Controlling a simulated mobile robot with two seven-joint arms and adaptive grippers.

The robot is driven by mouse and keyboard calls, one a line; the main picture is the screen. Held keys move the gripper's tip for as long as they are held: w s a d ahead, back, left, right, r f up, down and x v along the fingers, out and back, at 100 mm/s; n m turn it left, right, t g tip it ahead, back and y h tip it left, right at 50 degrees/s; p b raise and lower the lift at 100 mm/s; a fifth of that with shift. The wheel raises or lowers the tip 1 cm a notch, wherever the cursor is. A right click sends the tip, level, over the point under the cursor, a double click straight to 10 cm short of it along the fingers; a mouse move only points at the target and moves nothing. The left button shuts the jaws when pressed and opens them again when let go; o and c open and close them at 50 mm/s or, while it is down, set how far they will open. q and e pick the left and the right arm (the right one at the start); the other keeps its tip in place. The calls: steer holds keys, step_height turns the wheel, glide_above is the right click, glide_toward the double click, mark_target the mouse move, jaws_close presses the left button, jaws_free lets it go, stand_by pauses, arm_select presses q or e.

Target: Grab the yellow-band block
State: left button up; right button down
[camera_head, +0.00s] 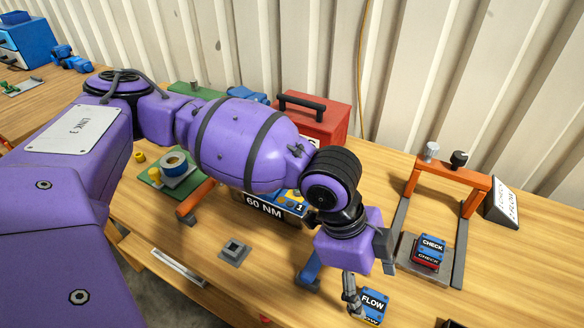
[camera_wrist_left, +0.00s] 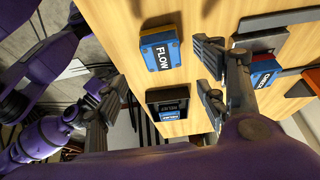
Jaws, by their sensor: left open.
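The blue FLOW block (camera_head: 373,301) lies on the wooden table at the bottom of the head view, with a yellow band low on its side. In the left wrist view the FLOW block (camera_wrist_left: 160,51) shows its label and a yellowish edge. My left gripper (camera_head: 365,283) is open and empty, pointing down close above the block; one finger appears beside its left edge. In the left wrist view the left gripper (camera_wrist_left: 160,78) has its fingers spread wide, with the block seen through the gap and farther off.
A CHECK block with a red band (camera_head: 429,251) sits on a grey plate under an orange frame (camera_head: 447,174). A dark holder (camera_wrist_left: 153,97) with a blue labelled block is near the FLOW block. A 60 NM fixture (camera_head: 264,211) and red toolbox (camera_head: 318,116) stand behind my arm.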

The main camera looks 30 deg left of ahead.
mark_target(373, 303)
arm_select(q)
steer(key=shift+w+d+f, duration=0.15)
steer(key=shift+f, duration=0.25)
steer(key=shift+w+d+f, duration=0.1)
steer(key=shift+f, duration=0.25)
steer(key=shift+s+d+f, duration=0.2)
steer(key=shift+s+f, duration=0.1)
steer(key=shift+f, duration=0.2)
steer(key=shift+s+d+f, duration=0.2)
steer(key=shift+s+f, duration=0.05)
steer(key=shift+f, duration=0.2)
steer(key=f, duration=0.2)
steer(key=w+d+f, duration=0.1)
steer(key=shift+f, duration=0.25)
steer(key=shift+s+d+f, duration=0.1)
steer(key=shift+d+f, duration=0.05)
steer(key=c, duration=1.6)
steer(key=shift+c, duration=0.2)
arm_select(e)
steer(key=shift+a, duration=0.1)
arm_select(q)
steer(key=shift+r, duration=0.2)
